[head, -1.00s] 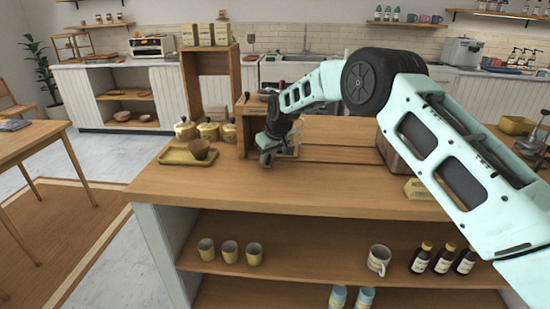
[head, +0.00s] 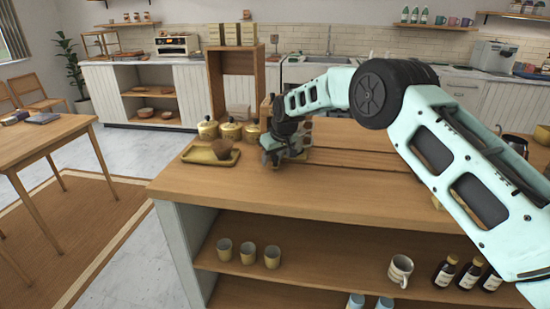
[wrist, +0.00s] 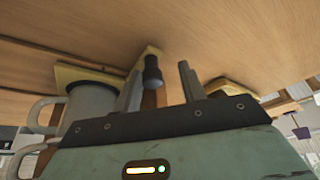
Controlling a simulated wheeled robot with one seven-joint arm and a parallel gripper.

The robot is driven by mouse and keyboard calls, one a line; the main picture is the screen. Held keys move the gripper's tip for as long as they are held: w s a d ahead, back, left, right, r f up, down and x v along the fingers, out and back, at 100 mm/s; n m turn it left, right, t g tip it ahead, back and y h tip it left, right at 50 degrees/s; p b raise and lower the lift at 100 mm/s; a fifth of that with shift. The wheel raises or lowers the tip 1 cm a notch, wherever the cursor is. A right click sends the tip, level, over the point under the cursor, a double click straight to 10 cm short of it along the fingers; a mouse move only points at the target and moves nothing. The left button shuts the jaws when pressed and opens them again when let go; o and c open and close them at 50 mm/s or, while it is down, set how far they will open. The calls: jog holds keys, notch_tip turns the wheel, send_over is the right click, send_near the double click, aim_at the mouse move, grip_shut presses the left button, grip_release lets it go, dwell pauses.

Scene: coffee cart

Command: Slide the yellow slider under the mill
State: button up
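In the wrist view, which looks tilted or inverted, a narrow yellow piece (wrist: 148,54), perhaps the slider, lies against the wooden surface. A short black knob (wrist: 152,73) stands out from it. My gripper (wrist: 160,82) is open, with one finger on each side of the knob; contact cannot be told. In the head view my gripper (head: 285,158) is low over the counter, right of the yellow tray, and hides what is beneath it. I cannot make out the mill for sure.
In the wrist view a grey mug (wrist: 92,105) is close on the left, and another yellow piece (wrist: 232,87) is on the right. A yellow tray (head: 192,156) holds a brown bowl (head: 222,149). Yellow canisters (head: 230,131) stand behind. The counter front (head: 310,190) is clear.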

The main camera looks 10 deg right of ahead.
jog(key=shift+d+r, duration=0.1)
jog(key=shift+d, duration=0.1)
jog(key=shift+d+r, duration=0.1)
jog(key=shift+r, duration=0.15)
jog(key=b+v, duration=0.2)
jog(key=v, duration=1.4)
jog(key=shift+s+r, duration=0.25)
jog(key=shift+r, duration=0.05)
jog(key=s+a+g, duration=0.1)
jog(key=s+a, duration=0.2)
jog(key=s, duration=0.5)
jog(key=s+a+g, duration=0.1)
jog(key=s+a, duration=0.2)
jog(key=s, duration=0.4)
jog(key=s+d+f, duration=0.2)
jog(key=s, duration=0.9)
jog(key=s+d+f+n+g+h, duration=0.1)
jog(key=s+d+f, duration=0.1)
jog(key=s, duration=0.9)
jog(key=s+d+f+n+g, duration=0.1)
jog(key=s+d+f, duration=0.1)
jog(key=s, duration=1)
jog(key=shift+d+f, duration=0.2)
jog(key=shift+f, duration=0.35)
